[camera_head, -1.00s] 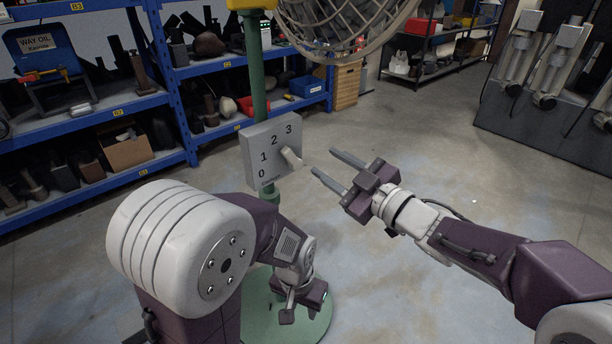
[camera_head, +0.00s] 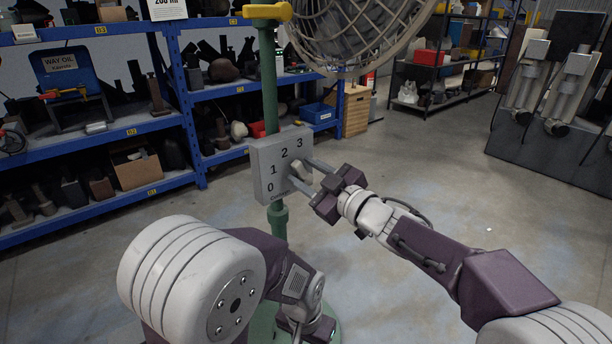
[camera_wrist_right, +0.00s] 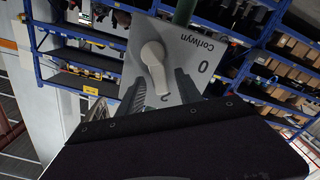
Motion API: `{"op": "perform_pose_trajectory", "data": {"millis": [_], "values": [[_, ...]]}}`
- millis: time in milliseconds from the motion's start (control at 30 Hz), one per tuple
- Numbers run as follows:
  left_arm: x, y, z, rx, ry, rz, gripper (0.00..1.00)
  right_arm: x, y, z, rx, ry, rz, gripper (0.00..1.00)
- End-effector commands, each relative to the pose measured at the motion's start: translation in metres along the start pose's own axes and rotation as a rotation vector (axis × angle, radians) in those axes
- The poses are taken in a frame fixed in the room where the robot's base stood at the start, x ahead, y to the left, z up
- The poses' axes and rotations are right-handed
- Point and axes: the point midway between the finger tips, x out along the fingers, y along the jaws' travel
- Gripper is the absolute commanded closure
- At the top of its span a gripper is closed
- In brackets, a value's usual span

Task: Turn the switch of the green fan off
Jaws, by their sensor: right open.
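The grey switch box (camera_head: 263,166) is on the green fan's pole (camera_head: 269,105), marked 0, 1, 2, 3. Its pale knob (camera_head: 298,171) is at the right of the face, partly hidden in the head view. In the right wrist view the knob (camera_wrist_right: 153,60) has its lever toward a partly hidden numeral, away from the 0. My right gripper (camera_head: 300,176) is open, its fingertips close to the box on either side of the knob's lever. Contact with the knob cannot be told. My left gripper (camera_head: 307,326) hangs low by the fan's base, its jaws unclear.
The fan's cage (camera_head: 360,30) is above the switch box, and its round green base (camera_head: 262,322) is on the floor. Blue shelves (camera_head: 110,135) with bins and tools stand behind at left. Grey machinery (camera_head: 550,100) is at far right. Floor at right is clear.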

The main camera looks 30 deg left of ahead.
Motion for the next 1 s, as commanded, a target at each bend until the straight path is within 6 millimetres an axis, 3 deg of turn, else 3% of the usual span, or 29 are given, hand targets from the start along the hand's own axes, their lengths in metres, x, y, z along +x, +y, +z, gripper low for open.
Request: {"op": "perform_pose_trajectory", "data": {"millis": [133, 300, 667, 1000], "values": [[0.0, 0.0, 0.0, 0.0, 0.0, 0.0, 0.64, 0.0, 0.0, 0.0, 0.0, 0.0, 0.0, 0.58], [0.0, 0.0, 0.0, 0.0, 0.0, 0.0, 0.64, 0.0, 0.0, 0.0, 0.0, 0.0, 0.0, 1.0], [0.003, 0.0, 0.0, 0.0, 0.0, 0.0, 0.64, 0.0, -0.002, 0.001, -0.038, -0.001, 0.0, 1.0], [0.02, 0.0, 0.002, 0.0, 0.0, 0.0, 0.64, 0.0, -0.013, 0.004, -0.275, 0.001, 0.0, 1.0]]}}
